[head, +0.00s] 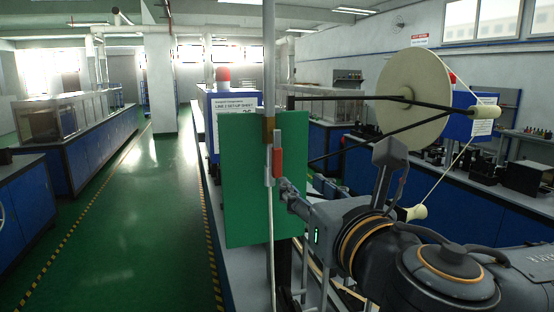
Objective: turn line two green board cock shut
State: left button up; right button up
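The green board (240,200) stands upright in the middle of the head view. A thin vertical pipe runs in front of it, with a brass-coloured fitting (268,130) on it. A cock handle with a red grip (277,158) stands upright along the pipe. My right gripper (282,188) comes in from the right, its fingertips at the lower end of the red grip. I cannot tell whether they touch it or how far apart they are. My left gripper is not in view.
A large pale tape reel (414,100) hangs on dark arms right of the board, with tape running over cream rollers (484,113). A blue panel with a set-up sheet (234,104) stands behind the board. Open green floor (150,200) lies to the left.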

aim_at(278, 160)
jog(key=p+x, duration=0.5)
jog(key=x, duration=0.7)
jog(key=shift+w+r, duration=0.2)
jog(key=shift+w, duration=0.05)
jog(key=shift+w+a+f+p, duration=0.15)
jog(key=shift+w+a+p, duration=0.15)
jog(key=shift+w, duration=0.4)
jog(key=shift+c, duration=0.4)
grip_shut()
